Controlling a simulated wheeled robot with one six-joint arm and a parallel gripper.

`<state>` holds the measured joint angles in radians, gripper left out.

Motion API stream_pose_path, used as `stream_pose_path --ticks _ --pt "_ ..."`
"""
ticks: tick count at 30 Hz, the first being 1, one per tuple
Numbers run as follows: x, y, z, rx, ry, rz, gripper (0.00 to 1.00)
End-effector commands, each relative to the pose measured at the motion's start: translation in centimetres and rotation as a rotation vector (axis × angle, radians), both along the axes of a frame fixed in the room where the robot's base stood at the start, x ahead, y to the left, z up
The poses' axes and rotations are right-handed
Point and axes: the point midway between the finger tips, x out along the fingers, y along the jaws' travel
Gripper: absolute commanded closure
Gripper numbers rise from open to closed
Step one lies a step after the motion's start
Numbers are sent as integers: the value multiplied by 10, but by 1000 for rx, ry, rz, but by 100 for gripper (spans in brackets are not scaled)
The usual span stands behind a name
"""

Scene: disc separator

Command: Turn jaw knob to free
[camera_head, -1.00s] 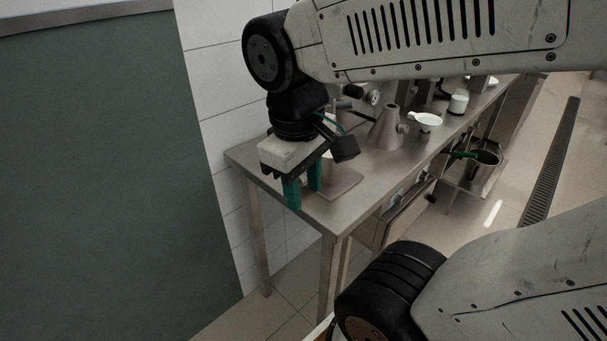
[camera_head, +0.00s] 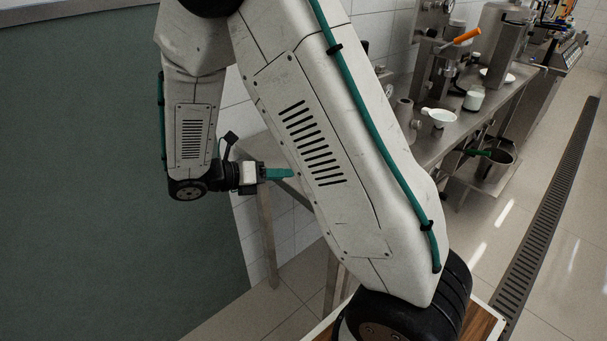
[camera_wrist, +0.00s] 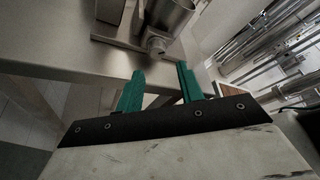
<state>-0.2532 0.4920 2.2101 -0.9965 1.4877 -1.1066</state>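My gripper (camera_wrist: 158,78) shows in the wrist view with its two teal fingers spread apart and nothing between them. Just beyond the fingertips is a short round steel knob (camera_wrist: 157,45), seen nearly end-on, low on the front of a steel cylindrical device (camera_wrist: 172,12). I take it for the jaw knob; the fingers do not touch it. The device stands on a flat base plate (camera_wrist: 120,43) on the steel table. In the head view my gripper (camera_head: 280,174) points right at the table's near left end; my own arm hides the device there.
The steel table (camera_head: 447,133) runs away to the right. A pot (camera_head: 490,165) sits on a lower shelf. A green panel (camera_head: 90,180) fills the left.

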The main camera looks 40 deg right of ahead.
Motion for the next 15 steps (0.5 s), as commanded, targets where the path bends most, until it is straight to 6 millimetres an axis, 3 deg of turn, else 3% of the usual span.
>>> stream_pose_path --ticks 5,15 --pt "2 -9 -8 -12 35 24 63" --pt "-10 -57 -23 -10 33 22 63"
